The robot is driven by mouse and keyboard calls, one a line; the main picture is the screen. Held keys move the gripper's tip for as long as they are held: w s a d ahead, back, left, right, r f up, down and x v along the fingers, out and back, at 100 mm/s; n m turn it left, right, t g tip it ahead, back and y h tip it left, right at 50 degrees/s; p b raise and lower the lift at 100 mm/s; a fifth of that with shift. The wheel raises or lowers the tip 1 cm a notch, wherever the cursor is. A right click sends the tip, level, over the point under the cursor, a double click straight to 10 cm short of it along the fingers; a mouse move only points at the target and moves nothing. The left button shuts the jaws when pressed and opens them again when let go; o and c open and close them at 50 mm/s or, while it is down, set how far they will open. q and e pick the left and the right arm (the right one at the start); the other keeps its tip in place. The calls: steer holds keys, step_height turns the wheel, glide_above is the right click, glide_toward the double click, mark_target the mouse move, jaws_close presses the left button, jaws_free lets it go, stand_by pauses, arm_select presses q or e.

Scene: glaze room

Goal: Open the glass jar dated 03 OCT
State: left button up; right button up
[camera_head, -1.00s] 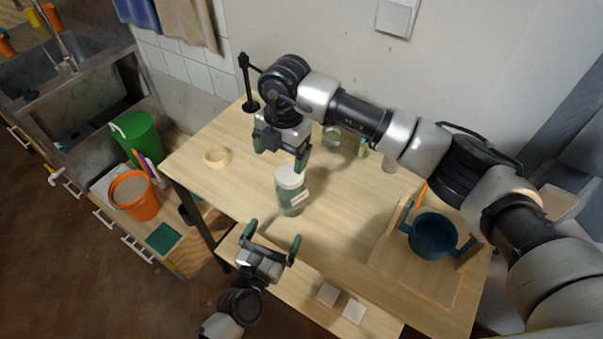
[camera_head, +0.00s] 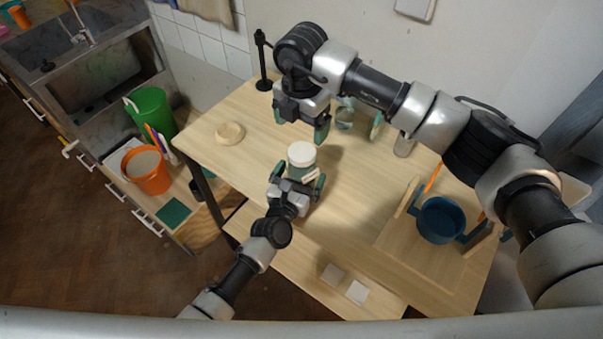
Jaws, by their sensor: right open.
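A glass jar (camera_head: 303,172) with a white lid (camera_head: 302,154) and greenish contents stands upright on the table. It carries a white label whose writing is too small to read. My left gripper (camera_head: 298,180) is at the jar from the near side, with one finger on each side of its body. I cannot tell whether the fingers touch the glass, and the gripper hides the lower jar. My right gripper (camera_head: 301,122) is open and empty, pointing down above the table, behind the lid and apart from it.
Another glass jar (camera_head: 344,115) stands behind my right gripper, and a small glass vessel (camera_head: 403,147) is right of it. A wooden ring (camera_head: 230,133) lies at left. Two pale tiles (camera_head: 333,273) lie on the lower shelf.

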mark_target(302, 152)
arm_select(q)
steer(key=shift+w+d+f, duration=0.1)
steer(key=shift+w, duration=0.05)
arm_select(e)
steer(key=shift+w+d, duration=0.1)
arm_select(q)
steer(key=c, duration=1.7)
arm_select(e)
steer(key=shift+f, duration=4.05)
